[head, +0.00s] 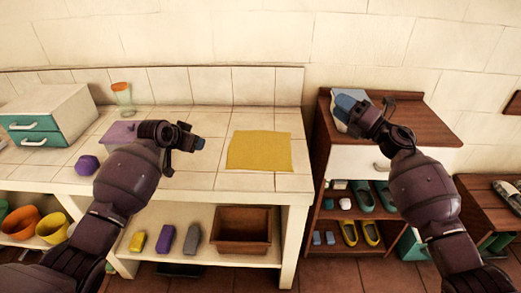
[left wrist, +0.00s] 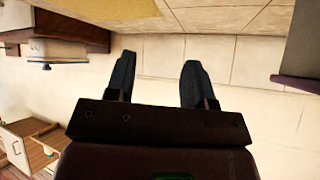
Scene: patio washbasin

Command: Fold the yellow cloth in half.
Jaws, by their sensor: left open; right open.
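The yellow cloth (head: 260,151) lies flat and unfolded on the right part of the tiled counter in the head view. My left gripper (head: 199,144) is above the counter, to the left of the cloth and apart from it. In the left wrist view its two fingers (left wrist: 155,82) are spread, with nothing between them. My right gripper (head: 345,104) is over the wooden cabinet, to the right of the cloth and well away from it. It is open, and I see nothing held in it.
The wooden cabinet (head: 432,121) is at the right, past a gap. The tiles around the cloth are clear.

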